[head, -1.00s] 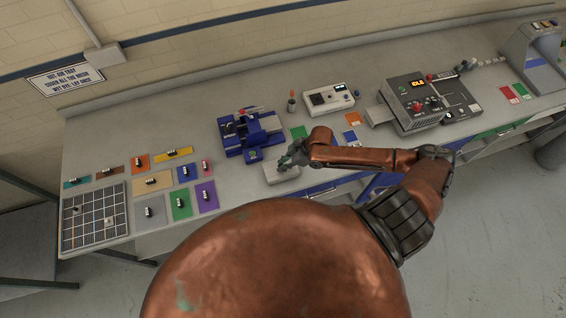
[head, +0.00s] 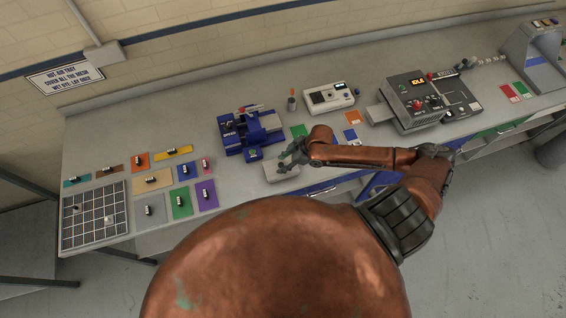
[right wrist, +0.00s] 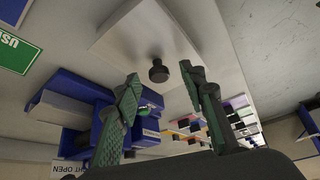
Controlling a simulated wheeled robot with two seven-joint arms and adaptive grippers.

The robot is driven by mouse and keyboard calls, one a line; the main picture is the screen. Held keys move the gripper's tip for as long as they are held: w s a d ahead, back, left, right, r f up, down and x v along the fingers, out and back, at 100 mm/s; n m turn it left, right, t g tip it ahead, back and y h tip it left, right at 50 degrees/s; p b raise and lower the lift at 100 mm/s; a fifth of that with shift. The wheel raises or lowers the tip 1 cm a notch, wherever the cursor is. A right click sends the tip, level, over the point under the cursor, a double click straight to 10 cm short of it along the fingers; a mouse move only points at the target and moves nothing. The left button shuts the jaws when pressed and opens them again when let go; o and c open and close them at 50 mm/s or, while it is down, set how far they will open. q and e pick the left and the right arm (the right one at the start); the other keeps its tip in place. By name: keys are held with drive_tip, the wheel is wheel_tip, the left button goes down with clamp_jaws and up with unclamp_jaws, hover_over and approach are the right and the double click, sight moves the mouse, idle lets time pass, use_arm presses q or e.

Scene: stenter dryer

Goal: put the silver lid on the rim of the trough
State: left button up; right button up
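The silver lid (head: 281,173) is a pale flat plate lying on the bench front, just right of and in front of the blue machine (head: 250,132). In the right wrist view the lid (right wrist: 190,28) carries a dark round knob (right wrist: 158,70). My right gripper (head: 284,158) is over the lid. In the right wrist view its two fingers (right wrist: 160,74) are apart, with the knob showing between the tips and nothing held. The blue machine also shows in the right wrist view (right wrist: 72,112); I cannot make out the trough's rim. My left gripper is not in view.
A white meter box (head: 329,98) and a grey control unit (head: 422,102) stand right of the blue machine. Coloured cards with small items and a gridded tray (head: 94,217) lie at left. A red-tipped bottle (head: 291,100) stands behind. Bare bench lies along the back.

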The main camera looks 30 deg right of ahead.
drive_tip(key=v, duration=1.2)
